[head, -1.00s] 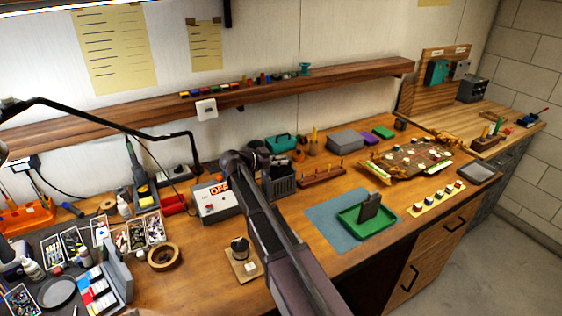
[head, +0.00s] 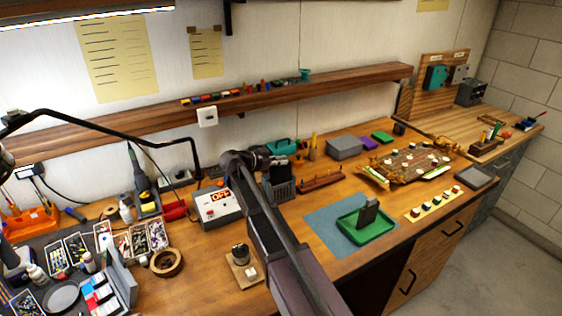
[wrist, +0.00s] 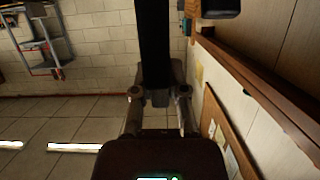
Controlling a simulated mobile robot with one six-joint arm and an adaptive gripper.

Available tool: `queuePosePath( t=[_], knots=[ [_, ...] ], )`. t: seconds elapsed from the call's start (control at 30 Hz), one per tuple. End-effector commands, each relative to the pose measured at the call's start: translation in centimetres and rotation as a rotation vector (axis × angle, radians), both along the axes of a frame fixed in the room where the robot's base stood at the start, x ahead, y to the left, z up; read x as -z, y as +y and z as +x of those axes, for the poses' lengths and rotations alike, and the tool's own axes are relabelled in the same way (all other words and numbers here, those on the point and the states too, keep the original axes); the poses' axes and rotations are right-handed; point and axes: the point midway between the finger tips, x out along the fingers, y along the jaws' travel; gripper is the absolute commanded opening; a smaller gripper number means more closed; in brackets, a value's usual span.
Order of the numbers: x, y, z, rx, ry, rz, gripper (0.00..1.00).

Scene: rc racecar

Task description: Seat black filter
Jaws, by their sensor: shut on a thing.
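My gripper (head: 280,160) is at the end of my raised arm, above the middle of the bench and over a dark grey basket. In the wrist view my gripper (wrist: 161,96) is shut on a black piece (wrist: 154,45), which looks like the black filter. The piece runs up to the top edge of that view, so its far end is cut off.
A box marked OFF (head: 217,207) stands left of the dark grey basket (head: 280,188). A wall shelf (head: 330,88) runs behind. Small parts crowd the bench's left.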

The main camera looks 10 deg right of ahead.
Motion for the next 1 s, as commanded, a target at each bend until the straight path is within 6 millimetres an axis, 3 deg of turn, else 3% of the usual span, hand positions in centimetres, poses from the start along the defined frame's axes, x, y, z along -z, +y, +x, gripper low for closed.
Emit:
queuePosePath(
  t=[1.0],
  knots=[
    [-2.2, 0.0, 0.0, 0.0, 0.0, 0.0, 0.0]
  ],
)
